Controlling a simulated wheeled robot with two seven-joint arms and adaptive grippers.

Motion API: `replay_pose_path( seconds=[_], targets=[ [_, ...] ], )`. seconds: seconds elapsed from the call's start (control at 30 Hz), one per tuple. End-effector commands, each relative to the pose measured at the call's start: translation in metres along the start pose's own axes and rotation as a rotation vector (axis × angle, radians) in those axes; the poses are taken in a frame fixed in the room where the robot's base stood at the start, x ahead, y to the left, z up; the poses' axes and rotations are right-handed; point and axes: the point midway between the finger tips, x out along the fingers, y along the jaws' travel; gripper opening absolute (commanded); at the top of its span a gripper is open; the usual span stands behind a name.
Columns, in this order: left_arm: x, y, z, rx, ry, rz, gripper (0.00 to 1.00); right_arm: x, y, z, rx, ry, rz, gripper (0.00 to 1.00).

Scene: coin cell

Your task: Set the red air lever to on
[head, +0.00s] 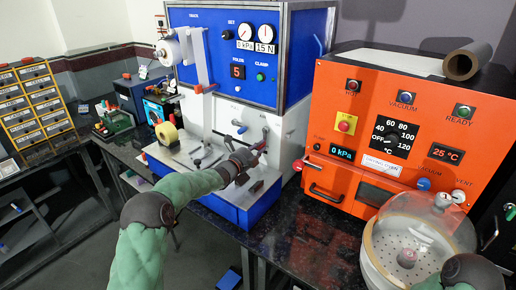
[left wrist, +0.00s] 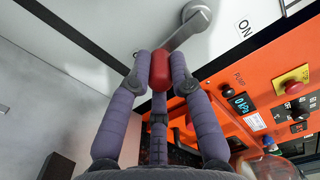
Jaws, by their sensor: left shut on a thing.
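The red air lever (left wrist: 160,70) has a red grip on a grey metal arm that runs up to a round pivot (left wrist: 197,14) on a pale panel in the left wrist view. An ON label (left wrist: 245,28) is on the panel, to the right of the pivot. My left gripper (left wrist: 161,62) is shut on the red grip, one finger on each side. In the head view my left gripper (head: 254,152) is at the right part of the blue machine's pale front, and the lever is largely hidden there. My right gripper is out of view.
The blue machine (head: 228,100) has two gauges, labelled 0 kPa and 15 N. An orange oven (head: 335,110) stands close on the right of the lever, with a glass vessel (head: 410,245) in front.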

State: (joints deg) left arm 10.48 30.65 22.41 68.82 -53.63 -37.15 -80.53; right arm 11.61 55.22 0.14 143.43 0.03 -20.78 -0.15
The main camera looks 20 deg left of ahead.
Motion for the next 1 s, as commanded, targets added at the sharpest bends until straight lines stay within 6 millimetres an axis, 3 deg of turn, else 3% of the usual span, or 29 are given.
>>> replay_pose_path(
  seconds=[0.47,1.0],
  targets=[
    [0.0,-0.009,-0.017,-0.372,0.001,0.001,0.0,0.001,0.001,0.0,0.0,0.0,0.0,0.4],
    [0.0,-0.031,-0.032,-0.886,0.001,0.003,0.0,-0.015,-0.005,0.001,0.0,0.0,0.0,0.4]
  ],
)
